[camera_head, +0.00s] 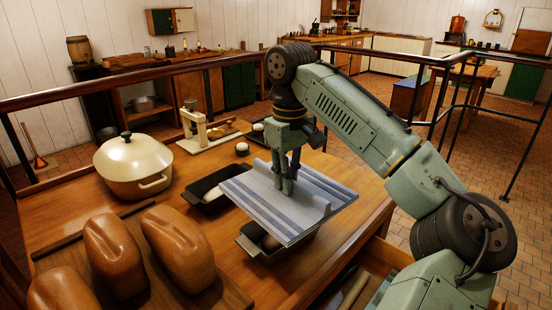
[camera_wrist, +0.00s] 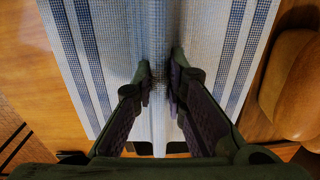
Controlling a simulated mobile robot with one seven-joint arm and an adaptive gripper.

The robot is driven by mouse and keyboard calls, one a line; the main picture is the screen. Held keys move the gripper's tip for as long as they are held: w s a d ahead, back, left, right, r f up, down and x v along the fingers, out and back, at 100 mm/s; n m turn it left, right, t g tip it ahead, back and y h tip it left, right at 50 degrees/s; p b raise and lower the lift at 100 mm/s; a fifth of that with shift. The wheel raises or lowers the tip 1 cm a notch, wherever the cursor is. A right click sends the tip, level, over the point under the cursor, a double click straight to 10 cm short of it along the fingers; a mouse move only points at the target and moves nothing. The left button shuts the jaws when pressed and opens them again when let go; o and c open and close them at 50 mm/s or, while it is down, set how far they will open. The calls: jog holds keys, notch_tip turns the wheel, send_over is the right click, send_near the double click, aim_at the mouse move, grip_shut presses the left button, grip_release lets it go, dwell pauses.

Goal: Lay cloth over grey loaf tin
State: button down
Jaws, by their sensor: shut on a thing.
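My gripper (camera_head: 284,188) points down and is shut on a pinched ridge in the middle of the cloth (camera_head: 250,200). The cloth is pale with blue-grey stripes and is spread nearly flat. It also fills the upper part of the wrist view (camera_wrist: 110,45), with the ridge between my two fingers (camera_wrist: 161,88). A dark grey loaf tin (camera_head: 258,250) shows under the cloth's front edge, with something pale inside; most of it is hidden. A blacker tin (camera_head: 196,200) stands at the cloth's left edge, partly covered from view. I cannot tell whether the cloth touches either tin.
Brown loaves (camera_head: 178,247) lie on a wooden board (camera_head: 60,243) at the front left. A small dark-and-white item (camera_head: 242,149) sits behind the cloth. An open drawer (camera_head: 375,272) is at the front right.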

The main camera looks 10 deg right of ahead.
jog(key=shift+w+a, duration=0.15)
jog(key=shift+a, duration=0.1)
jog(key=shift+f, duration=0.9)
jog(key=shift+f+b, duration=0.45)
jog(key=shift+f, duration=2.3)
jog(key=shift+r+p, duration=0.1)
jog(key=shift+p, duration=0.4)
jog(key=shift+f, duration=0.6)
jog(key=c, duration=1.5)
grip_release()
jog(key=shift+c, duration=0.2)
